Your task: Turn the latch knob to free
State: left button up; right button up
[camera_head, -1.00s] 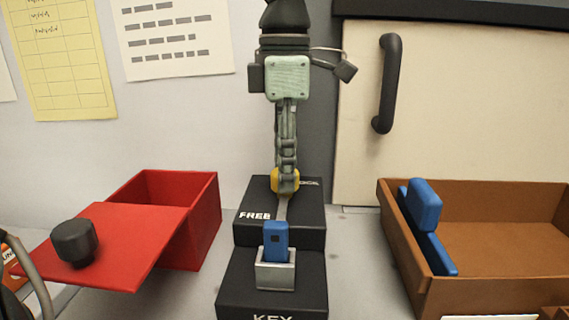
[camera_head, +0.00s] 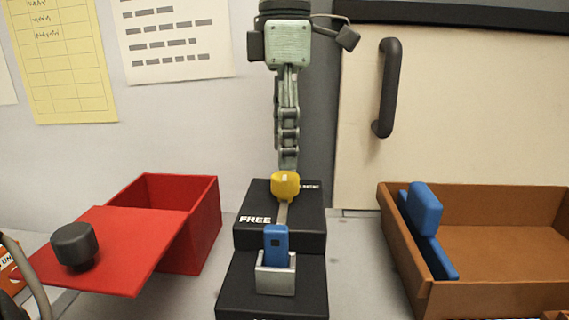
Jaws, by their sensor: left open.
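The yellow latch knob (camera_head: 285,188) sits on top of a black stepped block (camera_head: 245,280). A grey strip (camera_head: 282,213) runs from under the knob toward the front, between the white word FREE (camera_head: 255,219) on the left and another label on the right, too small to read surely. A blue key-like piece (camera_head: 276,243) stands upright in a silver holder (camera_head: 275,278) on the lower step. My left gripper (camera_head: 288,165), with a green palm, hangs fingers down just above the knob. It is open, seen edge-on, its fingers overlapping. My right gripper is not in view.
A red box (camera_head: 205,225) with a slid-aside red lid and black knob (camera_head: 75,246) stands on the left. A brown tray (camera_head: 500,298) holding blue pieces (camera_head: 426,208) stands on the right. Behind is a cream door with a dark handle (camera_head: 388,88).

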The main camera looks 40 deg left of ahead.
aim_at(285, 176)
pick_arm(q)
notch_tip(285, 176, up, 8)
jog(key=shift+f, duration=0.2)
jog(key=shift+s, duration=0.1)
dwell(0.5)
